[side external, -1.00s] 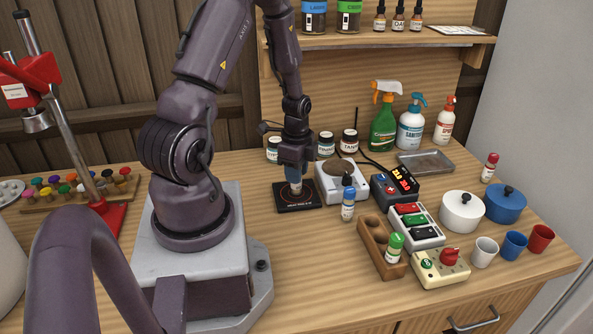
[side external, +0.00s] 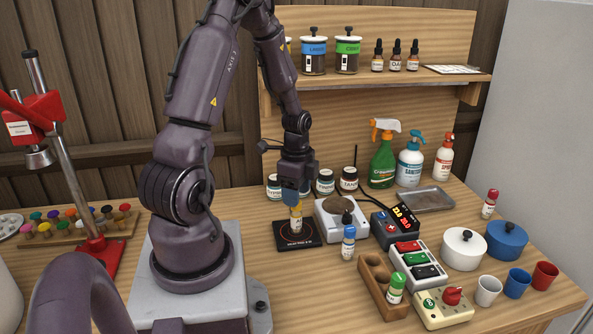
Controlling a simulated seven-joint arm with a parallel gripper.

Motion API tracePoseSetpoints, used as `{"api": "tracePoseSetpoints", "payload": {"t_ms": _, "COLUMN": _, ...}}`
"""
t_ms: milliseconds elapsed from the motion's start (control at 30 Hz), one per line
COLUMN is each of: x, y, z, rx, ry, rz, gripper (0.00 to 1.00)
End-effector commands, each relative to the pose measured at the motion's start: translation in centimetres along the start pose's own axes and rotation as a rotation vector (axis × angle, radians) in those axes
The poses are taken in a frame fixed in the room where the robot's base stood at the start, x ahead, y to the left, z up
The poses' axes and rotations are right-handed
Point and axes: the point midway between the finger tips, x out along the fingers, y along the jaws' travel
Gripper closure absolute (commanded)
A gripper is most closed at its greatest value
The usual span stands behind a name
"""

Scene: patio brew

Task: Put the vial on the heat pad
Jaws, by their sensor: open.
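A vial (side external: 295,219) with a pale label and a yellowish cap stands upright on the heat pad (side external: 311,240), a black square with a red ring. My gripper (side external: 293,201) points straight down just above the vial. Its fingers are open around or just over the cap; I cannot tell if they touch it. Other vials are apart from the pad: a blue-capped one (side external: 348,243) to its right, a green-capped one (side external: 396,288) in the wooden rack (side external: 369,277), and a red-capped one (side external: 490,204) at the far right.
A scale (side external: 333,228) stands right of the pad, with a controller with a lit display (side external: 393,228) beside it. Dark jars (side external: 325,182) stand close behind my gripper. Spray bottles (side external: 382,160) stand at the back. The table in front of the pad is clear.

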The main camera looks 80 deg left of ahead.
Motion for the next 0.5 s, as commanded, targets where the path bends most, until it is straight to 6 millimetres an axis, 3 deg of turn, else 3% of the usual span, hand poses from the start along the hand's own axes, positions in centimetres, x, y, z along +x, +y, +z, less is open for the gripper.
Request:
{"api": "tracePoseSetpoints", "payload": {"t_ms": 200, "x": -4.5, "y": -0.1, "z": 0.0, "rx": 0.000, "ry": 0.000, "rz": -0.006, "gripper": 0.46}}
{"api": "tracePoseSetpoints", "payload": {"t_ms": 400, "x": -6.6, "y": 0.0, "z": -0.1, "rx": 0.000, "ry": 0.000, "rz": -0.003, "gripper": 0.46}}
{"api": "tracePoseSetpoints", "payload": {"t_ms": 500, "x": -7.9, "y": 0.3, "z": -1.1, "rx": -0.016, "ry": 0.000, "rz": -0.023, "gripper": 0.46}}
